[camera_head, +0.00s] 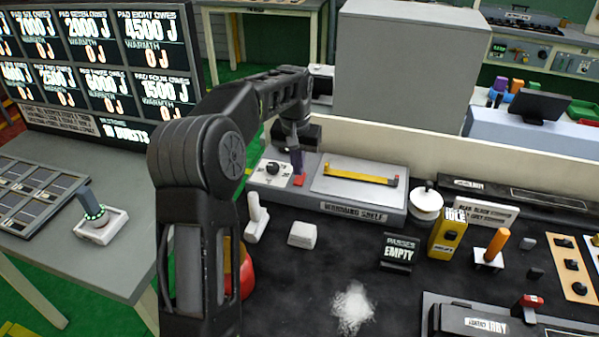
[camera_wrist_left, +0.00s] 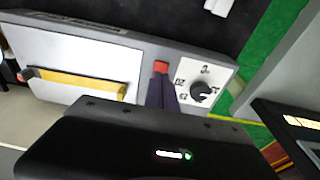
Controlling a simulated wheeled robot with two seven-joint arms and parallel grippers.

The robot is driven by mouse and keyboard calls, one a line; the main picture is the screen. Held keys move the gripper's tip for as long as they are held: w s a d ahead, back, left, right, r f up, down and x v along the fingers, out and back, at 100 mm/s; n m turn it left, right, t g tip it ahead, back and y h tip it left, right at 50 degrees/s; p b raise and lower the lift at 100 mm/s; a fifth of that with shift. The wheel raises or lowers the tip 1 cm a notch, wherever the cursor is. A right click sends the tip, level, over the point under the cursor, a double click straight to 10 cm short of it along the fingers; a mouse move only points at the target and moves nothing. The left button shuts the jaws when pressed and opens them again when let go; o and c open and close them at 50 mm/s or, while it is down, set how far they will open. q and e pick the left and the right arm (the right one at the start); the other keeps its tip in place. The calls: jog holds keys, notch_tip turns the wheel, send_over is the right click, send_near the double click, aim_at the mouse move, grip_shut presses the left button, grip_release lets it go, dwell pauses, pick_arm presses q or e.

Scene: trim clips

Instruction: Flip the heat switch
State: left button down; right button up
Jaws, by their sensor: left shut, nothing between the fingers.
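The small red switch (camera_head: 299,181) sits on the grey cradle unit (camera_head: 370,212), between a dial and a pale plate. It also shows in the left wrist view (camera_wrist_left: 161,67). My left gripper (camera_head: 297,170) is shut and empty, its dark fingers pointing down at the switch. In the left wrist view the fingertips (camera_wrist_left: 161,82) are right at the switch's near edge; I cannot tell whether they touch. The black dial (camera_wrist_left: 201,92) is on a white panel beside them. My right gripper is not in view.
A yellow bar (camera_head: 360,176) lies across the pale plate. A white block (camera_head: 302,235), white powder (camera_head: 352,308) and an "EMPTY" display (camera_head: 398,252) are on the dark worktop. A yellow "IDLE" box (camera_head: 447,236) stands to the right. A large grey box (camera_head: 405,65) stands behind.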

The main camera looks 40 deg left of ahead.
aim_at(298, 182)
pick_arm(q)
notch_tip(298, 182, up, 5)
jog(key=p, duration=0.3)
jog(key=shift+f, duration=0.15)
dwell(0.5)
